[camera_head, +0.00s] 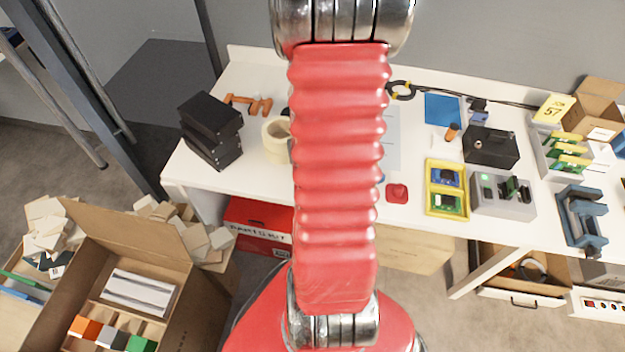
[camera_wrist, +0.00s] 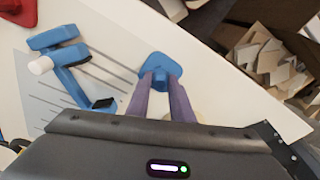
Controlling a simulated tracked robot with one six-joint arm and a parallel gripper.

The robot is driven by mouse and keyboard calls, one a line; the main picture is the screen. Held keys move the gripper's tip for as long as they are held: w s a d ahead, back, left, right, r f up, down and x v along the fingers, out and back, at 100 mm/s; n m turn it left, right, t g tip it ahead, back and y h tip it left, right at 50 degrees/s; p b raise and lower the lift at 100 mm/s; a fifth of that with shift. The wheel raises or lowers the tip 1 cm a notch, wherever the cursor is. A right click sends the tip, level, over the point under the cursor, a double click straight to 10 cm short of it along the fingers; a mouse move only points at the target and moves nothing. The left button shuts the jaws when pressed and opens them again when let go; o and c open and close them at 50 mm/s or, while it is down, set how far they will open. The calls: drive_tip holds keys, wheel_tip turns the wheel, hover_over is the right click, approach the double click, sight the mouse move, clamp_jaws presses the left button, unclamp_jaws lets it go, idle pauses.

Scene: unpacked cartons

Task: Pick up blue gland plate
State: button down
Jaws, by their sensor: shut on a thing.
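The blue gland plate (camera_wrist: 160,65) is a small, rounded blue piece in the upper middle of the wrist view. My gripper (camera_wrist: 161,79) has its two purple fingers shut on the plate's near part, which the fingertips partly cover. The plate appears over or on the white table; whether it touches the surface I cannot tell. In the head view my red arm hides the gripper and the plate.
A blue tool with a white end (camera_wrist: 62,62) lies on a lined sheet left of the plate. Cardboard pieces (camera_wrist: 268,62) are beyond the table edge. On the table (camera_head: 262,185) stand black boxes (camera_head: 210,130), a tape roll (camera_head: 275,142) and a red piece (camera_head: 397,193).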

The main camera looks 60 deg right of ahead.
wheel_tip(320, 180, up, 10)
idle(0.9)
idle(0.5)
